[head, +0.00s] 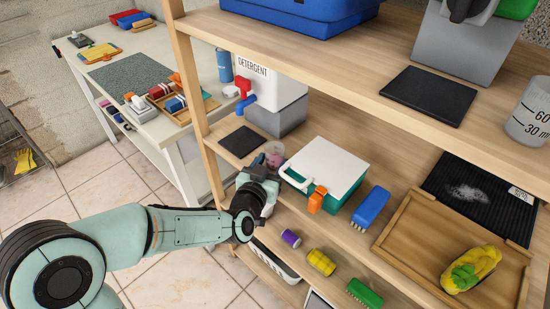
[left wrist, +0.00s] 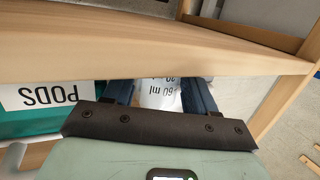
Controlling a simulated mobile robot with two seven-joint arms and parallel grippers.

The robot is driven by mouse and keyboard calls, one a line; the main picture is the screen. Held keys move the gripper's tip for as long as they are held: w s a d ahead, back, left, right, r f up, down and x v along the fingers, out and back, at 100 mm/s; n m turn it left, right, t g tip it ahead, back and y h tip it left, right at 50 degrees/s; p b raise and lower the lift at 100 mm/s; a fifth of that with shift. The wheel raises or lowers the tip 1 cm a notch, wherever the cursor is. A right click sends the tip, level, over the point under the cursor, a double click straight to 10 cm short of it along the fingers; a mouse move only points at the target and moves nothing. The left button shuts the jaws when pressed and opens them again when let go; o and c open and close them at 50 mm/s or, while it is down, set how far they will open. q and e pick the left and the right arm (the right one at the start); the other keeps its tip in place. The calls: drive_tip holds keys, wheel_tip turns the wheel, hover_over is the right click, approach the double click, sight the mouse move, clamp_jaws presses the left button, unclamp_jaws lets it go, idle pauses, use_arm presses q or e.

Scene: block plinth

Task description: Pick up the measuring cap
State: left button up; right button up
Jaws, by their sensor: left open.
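A clear measuring cap (head: 274,151) with a pinkish tint stands on the lower shelf, below the detergent container. My left gripper (head: 264,168) is right at it and partly hides it. In the left wrist view a whitish cap with ml marks (left wrist: 160,94) shows between the two dark fingers of my left gripper (left wrist: 160,102). The fingers are open, one on each side of it; I cannot tell whether they touch it. A second clear measuring cup (head: 530,112) with 60 and 30 ml marks stands on the upper shelf at the right. My right gripper is not in view.
A detergent container (head: 275,95) is behind. A wooden post (head: 190,100) is at the left.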

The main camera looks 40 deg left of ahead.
use_arm(q)
drive_tip(key=shift+w+a+f, duration=0.1)
drive_tip(key=shift+w+a, duration=0.1)
drive_tip(key=shift+w, duration=0.4)
drive_tip(key=c, duration=0.7)
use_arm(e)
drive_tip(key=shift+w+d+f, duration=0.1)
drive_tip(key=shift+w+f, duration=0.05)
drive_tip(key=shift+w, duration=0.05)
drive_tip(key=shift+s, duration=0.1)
